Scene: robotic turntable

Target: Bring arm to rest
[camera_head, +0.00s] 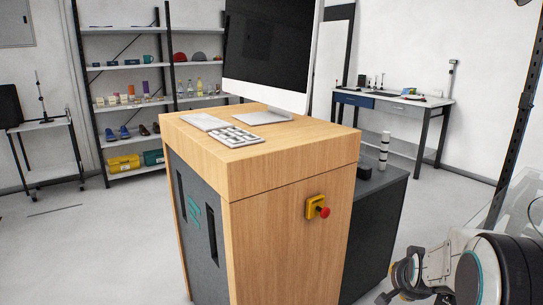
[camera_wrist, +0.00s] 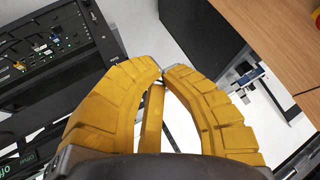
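My gripper (camera_wrist: 161,72) fills the lower middle of the wrist view. Its yellow fingers curve inward and their tips meet or nearly meet, with nothing seen held between them. In the head view my arm shows at the lower right, bent low beside the wooden cabinet (camera_head: 270,235); my fingers are hard to make out there. The cabinet's wooden side also shows at the upper right of the wrist view (camera_wrist: 285,40).
A monitor (camera_head: 268,50) and keyboard (camera_head: 234,136) stand on the cabinet. A red emergency button (camera_head: 323,212) sticks out from its front. A dark unit (camera_head: 375,220) adjoins it. Shelves (camera_head: 125,66) and a workbench (camera_head: 395,100) stand at the back. Floor at right is partly clear.

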